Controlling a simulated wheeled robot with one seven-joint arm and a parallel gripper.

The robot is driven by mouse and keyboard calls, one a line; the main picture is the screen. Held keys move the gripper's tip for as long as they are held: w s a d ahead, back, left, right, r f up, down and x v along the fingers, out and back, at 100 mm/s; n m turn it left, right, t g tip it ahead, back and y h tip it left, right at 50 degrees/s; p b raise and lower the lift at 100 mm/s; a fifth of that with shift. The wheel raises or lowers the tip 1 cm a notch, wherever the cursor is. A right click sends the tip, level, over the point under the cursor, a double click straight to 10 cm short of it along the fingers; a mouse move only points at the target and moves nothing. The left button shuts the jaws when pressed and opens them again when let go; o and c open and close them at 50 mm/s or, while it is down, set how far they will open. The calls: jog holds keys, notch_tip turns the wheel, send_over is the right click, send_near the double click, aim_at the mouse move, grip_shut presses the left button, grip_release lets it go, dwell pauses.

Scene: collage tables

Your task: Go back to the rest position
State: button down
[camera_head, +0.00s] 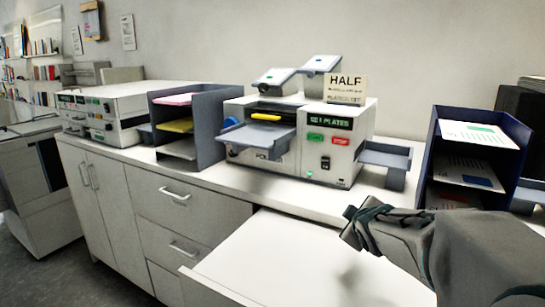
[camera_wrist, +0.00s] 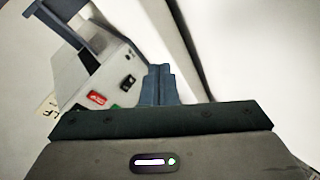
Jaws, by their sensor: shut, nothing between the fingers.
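My gripper (camera_head: 352,226) is at the lower right of the head view, in front of the counter and above a white surface like an open drawer or low table. Its dark fingers are together with nothing between them. In the wrist view the closed fingers (camera_wrist: 160,85) point toward the counter edge, with the white machine (camera_wrist: 95,75) to their left. The gripper appears clear of the machine and the counter.
A white machine (camera_head: 300,145) with a HALF sign (camera_head: 345,88) stands on the counter (camera_head: 225,182). Blue paper trays (camera_head: 215,125) stand left of it and a blue paper rack (camera_head: 432,140) right. Another machine (camera_head: 100,110) is farther left. Grey floor (camera_head: 85,265) shows lower left.

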jog(key=s+m+g+p, duration=0.1)
jog(key=s+m, duration=0.1)
jog(key=s, duration=0.2)
jog(key=s+a+m+g+p, duration=0.1)
jog(key=s+m+g, duration=0.1)
jog(key=s, duration=0.2)
jog(key=s+a+f+m+g+p, duration=0.1)
jog(key=s+g, duration=0.1)
jog(key=s, duration=0.2)
jog(key=shift+s+f+m, duration=0.1)
jog(key=shift+s+m, duration=0.25)
jog(key=shift+m, duration=0.05)
jog(key=s+a+m+g+p, duration=0.1)
jog(key=s, duration=0.3)
jog(key=s+a+f+m+g+y, duration=0.1)
jog(key=s+g, duration=0.1)
jog(key=s, duration=0.2)
jog(key=s+a+f+m+g+p, duration=0.1)
jog(key=s+a+m, duration=0.1)
jog(key=s, duration=0.2)
jog(key=shift+s+p, duration=0.2)
jog(key=shift+p, duration=0.1)
